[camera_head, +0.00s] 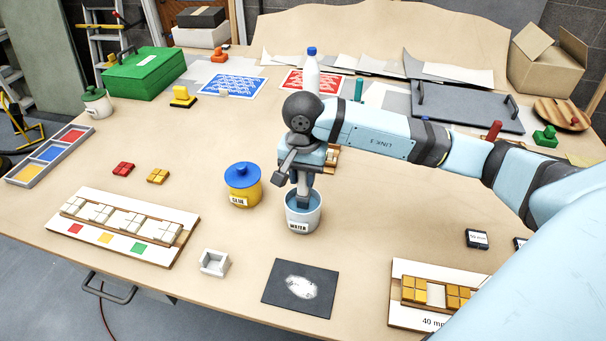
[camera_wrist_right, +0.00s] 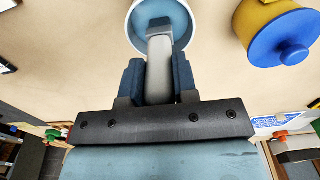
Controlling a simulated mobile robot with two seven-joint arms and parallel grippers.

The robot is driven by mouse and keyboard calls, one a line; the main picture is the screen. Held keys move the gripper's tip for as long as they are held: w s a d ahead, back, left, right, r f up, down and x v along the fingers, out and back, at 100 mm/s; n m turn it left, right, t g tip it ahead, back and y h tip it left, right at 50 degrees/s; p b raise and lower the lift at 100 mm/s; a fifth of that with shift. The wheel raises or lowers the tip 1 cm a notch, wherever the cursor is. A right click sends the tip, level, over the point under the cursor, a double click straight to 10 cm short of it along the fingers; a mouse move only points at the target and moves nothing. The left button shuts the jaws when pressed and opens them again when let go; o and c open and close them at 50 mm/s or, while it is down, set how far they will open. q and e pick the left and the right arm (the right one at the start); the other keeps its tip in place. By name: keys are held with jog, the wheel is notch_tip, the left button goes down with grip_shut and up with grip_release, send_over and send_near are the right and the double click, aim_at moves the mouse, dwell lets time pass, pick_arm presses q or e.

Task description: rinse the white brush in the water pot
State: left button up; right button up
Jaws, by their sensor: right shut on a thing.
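The water pot (camera_head: 303,218) is a white pot labelled WATER with blue water inside, near the middle of the table. It also shows at the top of the right wrist view (camera_wrist_right: 186,30). My right gripper (camera_head: 303,177) is above the pot, pointing down. In the right wrist view its two dark fingers (camera_wrist_right: 158,82) are shut on the pale handle of the brush (camera_wrist_right: 160,65). The brush reaches down inside the pot's rim, its lower end against the blue water. How deep it dips is hard to tell. My left gripper is not in view.
A yellow glue pot with a blue lid (camera_head: 242,184) stands just left of the water pot. A dark plate with a white smear (camera_head: 301,288) and a small white holder (camera_head: 214,262) lie in front. A tile panel (camera_head: 125,226) is at left, another (camera_head: 408,308) at right.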

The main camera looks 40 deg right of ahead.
jog(key=shift+r+p, duration=1.3)
jog(key=shift+r, duration=2.2)
